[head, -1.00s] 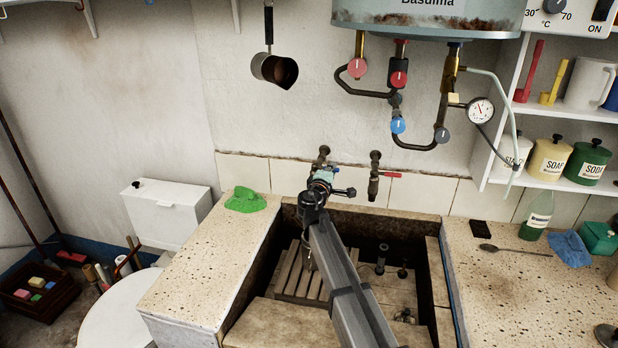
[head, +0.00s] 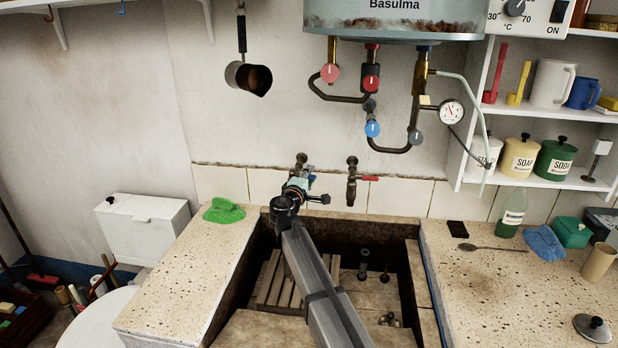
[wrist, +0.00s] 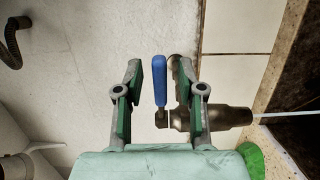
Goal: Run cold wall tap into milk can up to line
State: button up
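The cold wall tap (head: 300,160) with its blue lever is at the back of the trough, partly covered by my gripper (head: 298,188). In the wrist view my gripper (wrist: 159,78) is open, with the blue lever (wrist: 159,80) standing between its fingers, closer to the right one. No firm hold on the lever shows. A thin pale-blue line, looking like running water (wrist: 285,115), leaves the spout of the tap's metal body (wrist: 228,117). I cannot make out the milk can or its line; my arm covers part of the trough (head: 400,255).
A red-handled tap (head: 351,185) is just right of the cold tap. A green cloth (head: 223,211) lies on the left ledge. Heater pipes with valves (head: 372,128) and a hanging dipper (head: 247,77) are above. A slatted rack (head: 268,280) lies in the trough.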

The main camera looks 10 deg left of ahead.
jog(key=s+a, duration=0.1)
jog(key=s, duration=1)
jog(key=shift+s+a, duration=0.3)
jog(key=shift+s, duration=0.1)
dwell(1.3)
